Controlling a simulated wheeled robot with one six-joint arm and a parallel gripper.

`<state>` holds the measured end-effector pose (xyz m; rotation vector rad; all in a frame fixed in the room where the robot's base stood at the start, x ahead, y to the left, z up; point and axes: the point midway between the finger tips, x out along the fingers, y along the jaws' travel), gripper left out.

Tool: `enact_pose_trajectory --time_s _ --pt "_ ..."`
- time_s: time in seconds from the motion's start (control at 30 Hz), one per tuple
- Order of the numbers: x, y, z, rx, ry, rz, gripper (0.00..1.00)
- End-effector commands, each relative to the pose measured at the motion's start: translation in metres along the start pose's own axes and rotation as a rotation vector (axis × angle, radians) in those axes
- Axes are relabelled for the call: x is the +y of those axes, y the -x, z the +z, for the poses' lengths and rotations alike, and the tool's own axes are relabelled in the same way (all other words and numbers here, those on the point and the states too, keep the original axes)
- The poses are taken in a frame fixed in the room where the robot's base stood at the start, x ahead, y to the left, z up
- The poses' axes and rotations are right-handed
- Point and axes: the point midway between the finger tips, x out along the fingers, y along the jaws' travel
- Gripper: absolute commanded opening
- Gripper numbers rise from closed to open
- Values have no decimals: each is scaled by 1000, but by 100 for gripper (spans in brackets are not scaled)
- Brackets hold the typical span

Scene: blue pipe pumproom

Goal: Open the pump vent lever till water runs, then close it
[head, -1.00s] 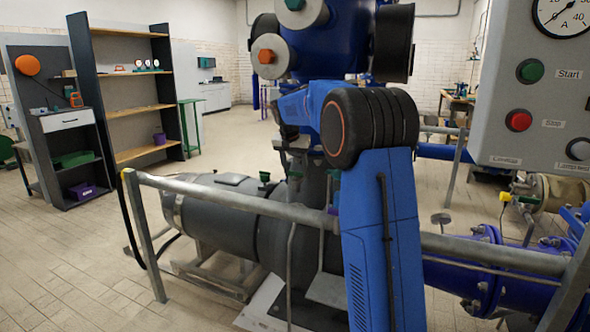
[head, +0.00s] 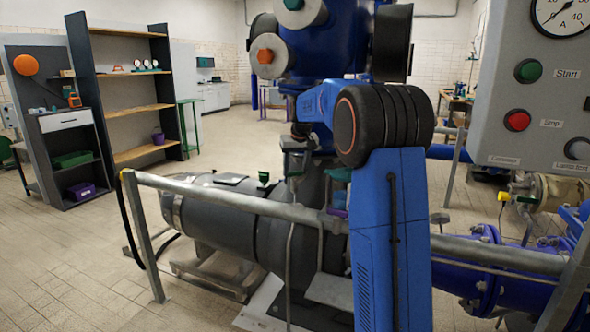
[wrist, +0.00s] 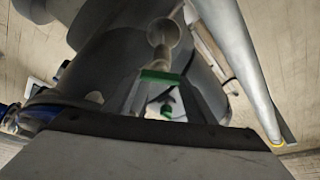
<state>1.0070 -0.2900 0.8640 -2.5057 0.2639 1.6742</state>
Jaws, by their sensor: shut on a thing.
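In the wrist view, a green lever handle (wrist: 160,77) sits between the tips of my gripper (wrist: 163,88), and the jaws are shut on it. A metal stem with a rounded body (wrist: 163,32) rises just beyond the handle. A smaller green part (wrist: 167,109) shows between the fingers, and I cannot tell what it is. In the head view, my gripper (head: 294,150) points down above the dark grey pump body (head: 225,215); its fingertips and the lever are too small to make out. I see no running water in either view.
A grey handrail (head: 225,198) crosses in front of the pump. A small green cup-like part (head: 264,178) stands on the pump left of my gripper. A control panel (head: 535,110) with green and red buttons hangs at the right. Open floor lies at the left.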

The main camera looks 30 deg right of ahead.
Motion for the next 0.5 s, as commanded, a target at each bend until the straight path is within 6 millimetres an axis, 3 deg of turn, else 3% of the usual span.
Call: enact_pose_trajectory --time_s 0.43,0.47,0.5 --pt "0 0 0 0 8 -4 28" --pt "0 0 0 0 8 -4 57" --pt "0 0 0 0 8 -4 67"
